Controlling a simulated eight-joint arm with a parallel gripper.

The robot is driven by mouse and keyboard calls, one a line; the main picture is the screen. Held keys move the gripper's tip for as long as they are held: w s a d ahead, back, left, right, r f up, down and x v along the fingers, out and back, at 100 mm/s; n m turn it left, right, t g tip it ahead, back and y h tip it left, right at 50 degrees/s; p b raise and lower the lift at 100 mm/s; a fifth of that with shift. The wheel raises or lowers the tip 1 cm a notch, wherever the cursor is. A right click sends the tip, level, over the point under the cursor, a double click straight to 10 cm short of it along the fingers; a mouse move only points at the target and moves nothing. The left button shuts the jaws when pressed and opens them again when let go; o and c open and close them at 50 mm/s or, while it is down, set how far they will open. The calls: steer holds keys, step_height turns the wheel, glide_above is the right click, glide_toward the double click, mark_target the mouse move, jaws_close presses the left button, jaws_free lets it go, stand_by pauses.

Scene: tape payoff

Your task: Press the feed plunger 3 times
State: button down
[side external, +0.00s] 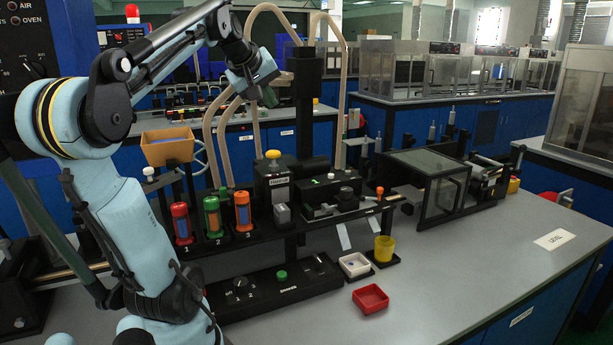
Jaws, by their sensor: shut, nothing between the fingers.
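A plunger with a round yellow knob (273,154) stands upright on top of a dark feeder block (275,174) near the middle of the bench. A pale label sits on the block's front, too small to read. The knob looks raised above the block. My gripper (269,98) is above the plunger, clearly apart from it, beside the black column. Its fingers are small and dark in this view; they look shut and empty. Another knob, white (149,171), stands at the left end of the rack.
Numbered red (181,223), green (212,216) and orange (242,211) canisters stand left of the block. A black column (308,100) and beige hoses rise nearby. A control panel (275,287), red tray (370,298) and yellow cup (384,248) are in front. The right bench top is mostly clear.

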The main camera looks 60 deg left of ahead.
mark_target(270, 152)
steer(key=shift+f, duration=4.35)
steer(key=shift+f, duration=0.1)
steer(key=shift+f, duration=0.3)
steer(key=shift+f, duration=1.25)
steer(key=shift+r, duration=1.7)
steer(key=shift+r, duration=2.5)
